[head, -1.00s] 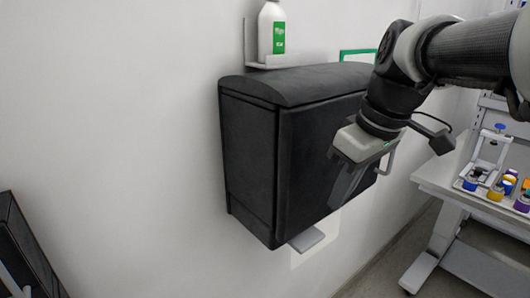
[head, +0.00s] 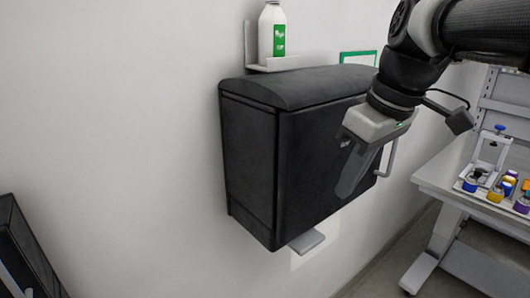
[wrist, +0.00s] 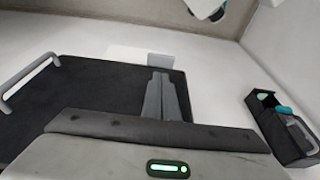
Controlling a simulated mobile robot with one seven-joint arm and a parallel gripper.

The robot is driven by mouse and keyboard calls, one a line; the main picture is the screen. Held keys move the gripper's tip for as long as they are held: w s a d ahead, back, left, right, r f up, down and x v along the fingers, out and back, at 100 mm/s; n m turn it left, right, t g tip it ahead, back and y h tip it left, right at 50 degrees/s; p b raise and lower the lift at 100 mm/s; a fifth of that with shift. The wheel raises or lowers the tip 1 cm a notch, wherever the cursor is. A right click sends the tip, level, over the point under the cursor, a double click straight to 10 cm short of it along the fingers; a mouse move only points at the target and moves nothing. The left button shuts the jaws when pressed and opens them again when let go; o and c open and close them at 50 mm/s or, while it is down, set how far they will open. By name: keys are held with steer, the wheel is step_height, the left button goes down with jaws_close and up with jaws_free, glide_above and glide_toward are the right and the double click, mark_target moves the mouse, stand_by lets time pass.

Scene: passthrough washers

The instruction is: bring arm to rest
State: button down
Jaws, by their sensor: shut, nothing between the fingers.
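My gripper (head: 345,192) hangs from the arm in front of the black wall cabinet (head: 250,160), fingers pointing down. Its two grey fingers lie together, shut and empty; they also show in the wrist view (wrist: 161,82). In the head view they overlap the cabinet's front, and I cannot tell the exact gap to it. The cabinet's front looks closed. A pale bar handle (head: 391,158) shows just right of the gripper and at the left of the wrist view (wrist: 30,80).
A white bottle with a green label (head: 272,32) stands on a small wall shelf (head: 285,63) above the cabinet. A grey tab (head: 307,242) sticks out below it. A workbench (head: 440,182) with several coloured-lidded containers is at right. A black open box (wrist: 280,130) shows in the wrist view.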

steer(key=s+a+f+m+t+h+p, duration=0.2)
steer(key=s+m+p, duration=0.5)
steer(key=s+p, duration=0.1)
steer(key=shift+s+a+t, duration=0.2)
steer(key=shift+s+t, duration=0.2)
steer(key=shift+s, duration=0.05)
